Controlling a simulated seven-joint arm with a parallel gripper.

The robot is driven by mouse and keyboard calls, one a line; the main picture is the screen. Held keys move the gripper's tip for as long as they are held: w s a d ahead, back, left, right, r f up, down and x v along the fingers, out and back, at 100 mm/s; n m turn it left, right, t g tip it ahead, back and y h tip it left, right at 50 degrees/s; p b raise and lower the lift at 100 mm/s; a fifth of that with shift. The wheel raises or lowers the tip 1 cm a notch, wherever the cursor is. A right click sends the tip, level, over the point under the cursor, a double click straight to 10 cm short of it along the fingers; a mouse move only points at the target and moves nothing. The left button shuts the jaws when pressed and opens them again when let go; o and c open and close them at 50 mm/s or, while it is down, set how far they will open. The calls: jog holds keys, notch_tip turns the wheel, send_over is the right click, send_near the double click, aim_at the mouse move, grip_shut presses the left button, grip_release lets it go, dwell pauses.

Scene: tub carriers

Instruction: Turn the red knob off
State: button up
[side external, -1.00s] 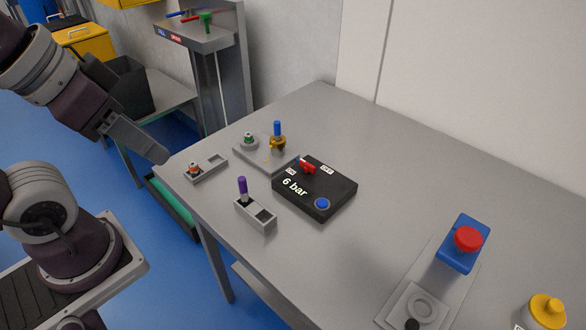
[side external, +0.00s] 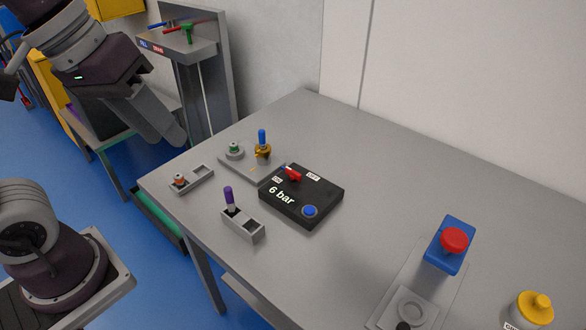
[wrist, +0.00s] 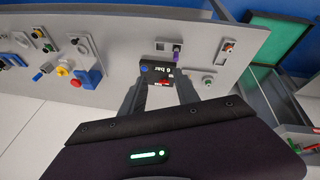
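The red knob (side external: 293,174) sits on the black box (side external: 318,190) marked "6 bar". It lies between the ON label (side external: 278,181) and the OFF label (side external: 313,175), its upper end toward the upper left. In the wrist view the knob (wrist: 165,82) shows small and partly hidden, with the box (wrist: 150,70) seen beyond and between my fingers. My gripper (wrist: 160,92) has its fingers apart with nothing between them. In the side view my gripper (side external: 178,138) is in the air left of and behind the box, clear of the knob.
A blue button (side external: 310,211) is on the same box. A purple-handled switch (side external: 229,197), a blue-topped brass valve (side external: 263,150) and a small grey block (side external: 191,179) stand close by. A red button on a blue housing (side external: 452,242) is at right. The table's back (side external: 385,150) is clear.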

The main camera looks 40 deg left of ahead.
jog(key=w+f+n+g+h, duration=0.15)
jog(key=w+n, duration=0.45)
jog(key=w, duration=0.6)
jog(key=n+g+y, duration=0.3)
jog(key=n, duration=0.6)
send_over(293, 170)
notch_tip(293, 170, down, 16)
jog(key=shift+s+d, duration=0.1)
jog(key=shift+s, duration=0.05)
notch_tip(293, 170, down, 7)
jog(key=shift+r, duration=0.1)
jog(key=shift+f, duration=0.35)
jog(key=shift+c, duration=0.3)
grip_shut()
